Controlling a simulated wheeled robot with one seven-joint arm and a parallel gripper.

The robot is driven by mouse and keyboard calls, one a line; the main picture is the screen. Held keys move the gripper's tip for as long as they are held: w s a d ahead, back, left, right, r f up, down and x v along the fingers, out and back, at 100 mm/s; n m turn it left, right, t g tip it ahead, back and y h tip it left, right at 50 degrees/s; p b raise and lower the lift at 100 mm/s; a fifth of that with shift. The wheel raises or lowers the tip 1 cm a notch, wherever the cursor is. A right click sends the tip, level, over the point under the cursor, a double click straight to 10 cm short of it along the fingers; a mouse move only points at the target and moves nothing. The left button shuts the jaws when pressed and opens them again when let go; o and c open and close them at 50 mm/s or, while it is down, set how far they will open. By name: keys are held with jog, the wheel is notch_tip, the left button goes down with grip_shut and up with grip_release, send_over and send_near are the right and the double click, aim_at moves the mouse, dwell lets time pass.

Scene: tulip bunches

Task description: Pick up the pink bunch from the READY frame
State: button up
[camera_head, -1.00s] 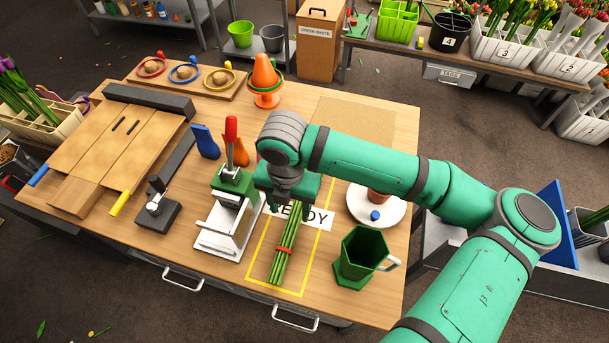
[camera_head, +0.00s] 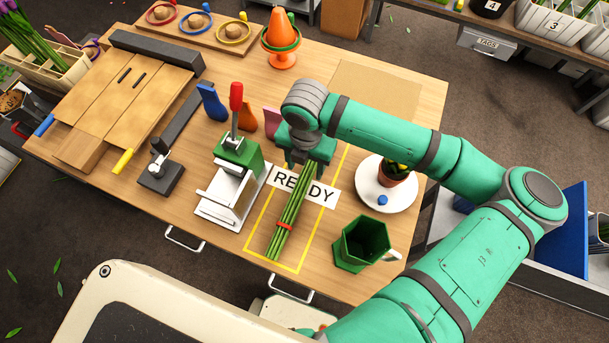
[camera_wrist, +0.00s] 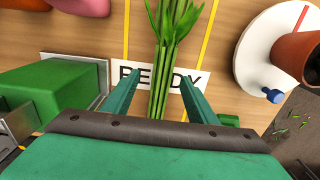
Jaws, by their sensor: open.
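The bunch (camera_head: 291,214) lies inside the yellow-outlined READY frame (camera_head: 250,238), a red band around its green stems. Its flower heads are hidden by my gripper in the head view, so no pink petals show. In the wrist view, the stems (camera_wrist: 161,85) and leaves run between my two fingers, across the READY label (camera_wrist: 138,72). My gripper (camera_wrist: 158,80) is open, one finger on each side of the stems, with a gap on both sides. In the head view, my gripper (camera_head: 303,157) is over the upper part of the bunch, beyond the label.
A green mug (camera_head: 364,240) stands right of the frame. A green-and-white press (camera_head: 237,170) with a red handle stands close on the left.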

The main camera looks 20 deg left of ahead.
aim_at(307, 171)
notch_tip(307, 171, down, 5)
jog(key=shift+d+r, duration=0.1)
jog(key=shift+d, duration=0.05)
jog(key=c, duration=1.3)
jog(key=shift+c, duration=0.2)
jog(key=shift+w+r, duration=0.1)
